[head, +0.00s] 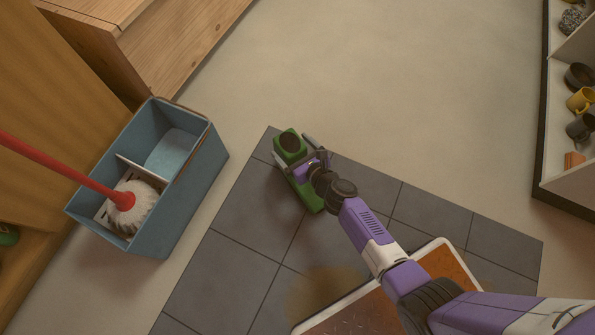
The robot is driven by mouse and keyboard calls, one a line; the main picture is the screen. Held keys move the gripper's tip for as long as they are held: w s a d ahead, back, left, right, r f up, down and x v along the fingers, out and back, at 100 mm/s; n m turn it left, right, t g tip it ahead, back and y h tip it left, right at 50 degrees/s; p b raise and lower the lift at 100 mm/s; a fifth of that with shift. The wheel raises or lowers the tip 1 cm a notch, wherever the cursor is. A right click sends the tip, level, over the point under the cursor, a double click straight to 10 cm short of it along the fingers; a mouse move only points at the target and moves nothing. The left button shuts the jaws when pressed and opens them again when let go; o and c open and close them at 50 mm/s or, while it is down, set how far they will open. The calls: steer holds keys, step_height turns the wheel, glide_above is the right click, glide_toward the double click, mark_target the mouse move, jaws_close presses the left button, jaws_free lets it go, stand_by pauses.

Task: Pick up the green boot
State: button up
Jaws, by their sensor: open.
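The green boot (289,143) stands on the dark tiled patch of floor near its far corner, in the middle of the head view. Its dark round opening faces up, and its green foot part (312,200) extends toward the lower right. My gripper (294,153) is open at the boot, with one finger seen on each side of it. My wrist covers the middle of the boot. I cannot tell whether the fingers touch it.
A blue mop bucket (193,222) with a red-handled mop (124,200) stands left. A white-rimmed tray (437,244) lies under my arm. A wooden unit (165,50) is upper left. A shelf with mugs (581,100) is at right. Beige floor (400,100) behind is clear.

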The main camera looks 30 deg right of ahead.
steer(key=shift+w+r, duration=0.1)
jaws_close()
stand_by(0.3)
